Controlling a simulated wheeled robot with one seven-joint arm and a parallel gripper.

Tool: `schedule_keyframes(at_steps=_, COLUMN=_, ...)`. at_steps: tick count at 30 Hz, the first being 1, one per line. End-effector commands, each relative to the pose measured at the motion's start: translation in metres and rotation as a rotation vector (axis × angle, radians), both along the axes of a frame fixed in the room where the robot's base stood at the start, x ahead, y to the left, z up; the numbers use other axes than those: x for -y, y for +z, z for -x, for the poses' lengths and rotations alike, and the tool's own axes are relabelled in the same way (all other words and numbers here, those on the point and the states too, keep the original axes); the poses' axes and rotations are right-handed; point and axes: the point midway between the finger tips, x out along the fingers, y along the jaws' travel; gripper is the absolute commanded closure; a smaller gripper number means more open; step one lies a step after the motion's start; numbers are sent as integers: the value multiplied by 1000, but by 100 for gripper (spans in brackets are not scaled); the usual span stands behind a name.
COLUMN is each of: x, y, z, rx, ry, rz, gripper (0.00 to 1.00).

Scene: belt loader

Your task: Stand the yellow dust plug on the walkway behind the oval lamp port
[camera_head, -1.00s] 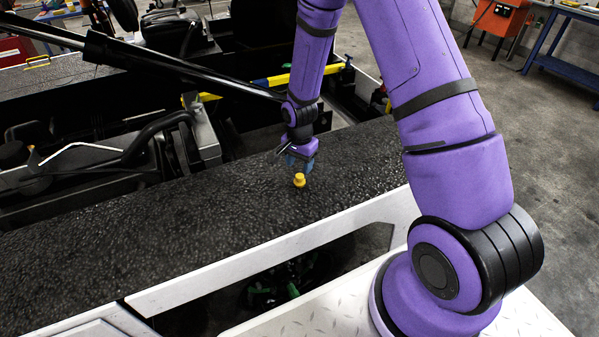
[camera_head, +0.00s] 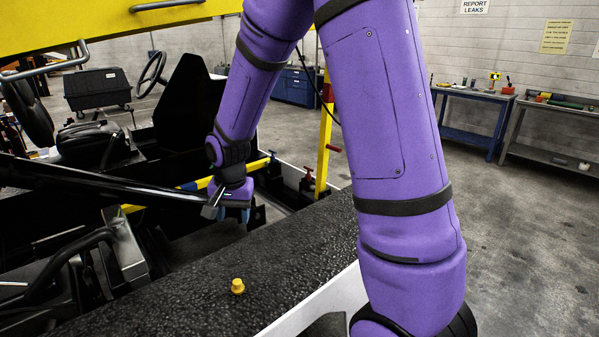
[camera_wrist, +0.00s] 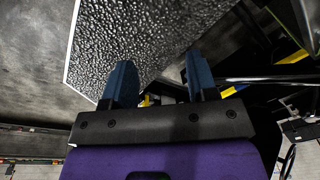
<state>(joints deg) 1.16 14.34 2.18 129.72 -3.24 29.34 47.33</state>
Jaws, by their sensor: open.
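The yellow dust plug (camera_head: 238,286) stands upright on the black textured walkway (camera_head: 190,310) in the head view, apart from my gripper. The plug does not show in the wrist view. I cannot make out the oval lamp port in either view.
A black diagonal cylinder (camera_head: 100,183) and open machinery lie left of the walkway. A yellow post (camera_head: 324,145) stands beyond its far end. Workbenches (camera_head: 470,122) are along the back wall. The walkway around the plug is clear.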

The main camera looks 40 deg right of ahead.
Motion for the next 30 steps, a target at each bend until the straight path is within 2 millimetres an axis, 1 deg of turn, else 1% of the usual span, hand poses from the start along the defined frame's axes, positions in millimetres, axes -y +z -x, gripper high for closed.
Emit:
schedule_keyframes(at_steps=1, x=0, y=21, z=8, rx=24, ry=32, rz=6, gripper=47)
schedule_keyframes(at_steps=6, x=1, y=74, z=39, rx=76, ry=150, rz=28, gripper=47)
schedule_keyframes(at_steps=11, x=2, y=117, z=74, rx=125, ry=262, rz=53, gripper=47)
schedule_keyframes(at_steps=15, x=2, y=148, z=108, rx=167, ry=357, rz=78, gripper=47)
schedule_keyframes(at_steps=18, x=2, y=167, z=134, rx=197, ry=426, rz=97, gripper=47)
schedule_keyframes(at_steps=20, x=2, y=176, z=150, rx=215, ry=466, rz=108, gripper=47)
schedule_keyframes(at_steps=24, x=2, y=194, z=187, rx=257, ry=563, rz=139, gripper=47)
schedule_keyframes(at_steps=27, x=2, y=203, z=212, rx=283, ry=625, rz=161, gripper=47)
schedule_keyframes(at_steps=30, x=2, y=208, z=232, rx=304, ry=677, rz=180, gripper=47)
